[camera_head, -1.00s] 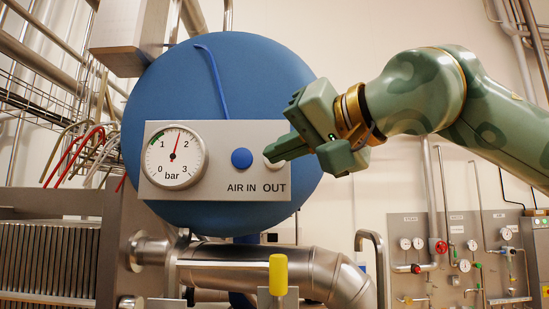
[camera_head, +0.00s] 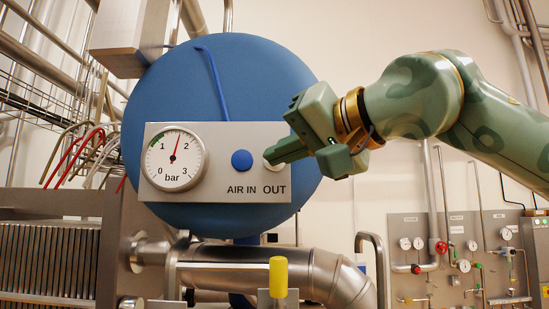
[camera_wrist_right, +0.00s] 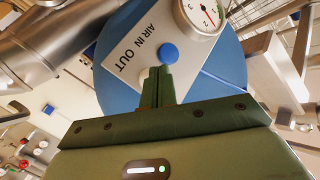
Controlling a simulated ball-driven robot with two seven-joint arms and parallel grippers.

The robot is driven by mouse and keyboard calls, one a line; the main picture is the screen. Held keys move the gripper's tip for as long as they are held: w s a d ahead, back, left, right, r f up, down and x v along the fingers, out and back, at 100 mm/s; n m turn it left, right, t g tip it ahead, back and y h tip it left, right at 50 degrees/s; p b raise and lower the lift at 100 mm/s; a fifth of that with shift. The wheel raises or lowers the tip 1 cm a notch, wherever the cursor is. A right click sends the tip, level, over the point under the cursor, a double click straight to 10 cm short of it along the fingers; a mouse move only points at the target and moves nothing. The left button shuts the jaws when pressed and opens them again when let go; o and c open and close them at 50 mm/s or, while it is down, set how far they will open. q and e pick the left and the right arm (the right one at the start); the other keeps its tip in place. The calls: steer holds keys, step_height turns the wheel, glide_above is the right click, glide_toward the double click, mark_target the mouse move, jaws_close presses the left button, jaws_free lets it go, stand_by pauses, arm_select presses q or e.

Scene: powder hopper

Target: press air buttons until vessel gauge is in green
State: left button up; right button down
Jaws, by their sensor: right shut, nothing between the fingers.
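The vessel gauge (camera_head: 174,159) is a white dial marked 0 to 3 bar on a grey panel (camera_head: 222,195). Its red needle points between 1 and 2, to the right of the green band near 1. The blue AIR IN button (camera_head: 241,160) is uncovered; it also shows in the wrist view (camera_wrist_right: 168,53). The pale OUT button (camera_head: 270,161) is mostly hidden behind my right gripper (camera_head: 268,157). That gripper is shut and empty, its fingertips at the OUT button; whether they touch it I cannot tell. My left gripper is out of view.
The panel sits on a round blue vessel (camera_head: 225,80). Steel pipes (camera_head: 230,270) and a yellow-capped handle (camera_head: 278,276) are below it. A wall board with small gauges and valves (camera_head: 460,260) is at the right. Open room lies right of the vessel.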

steer(key=shift+w, duration=0.3)
steer(key=shift+w+p, duration=0.4)
steer(key=shift+p, duration=0.1)
stand_by(0.5)
steer(key=shift+s, duration=0.2)
stand_by(4.2)
steer(key=shift+s+b, duration=0.35)
steer(key=shift+s, duration=0.25)
steer(key=shift+s, duration=0.15)
steer(key=s+b, duration=0.1)
steer(key=s, duration=0.3)
steer(key=shift+s+b, duration=0.35)
steer(key=shift+b, duration=0.05)
